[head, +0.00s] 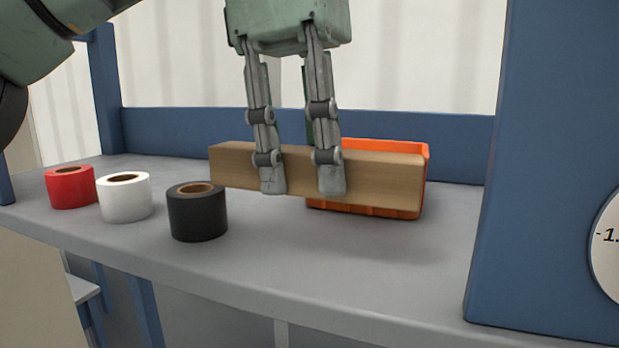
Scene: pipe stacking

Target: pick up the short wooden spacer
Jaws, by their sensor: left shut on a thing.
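The short wooden spacer (380,182) is a plain brown block held roughly level above the grey bench. My left gripper (303,188) reaches down from above and is shut on the spacer near its middle. Two of its fingers show on the near face; the far side of the grip is hidden behind the wood. The spacer hangs in front of an orange bin and covers much of it. My right gripper is not in view.
The orange bin (416,204) stands on the grey bench (330,262). A red roll (70,190), a white roll (125,201) and a black roll (197,218) of tape stand at the left. A blue post (540,170) blocks the right side. The front middle is clear.

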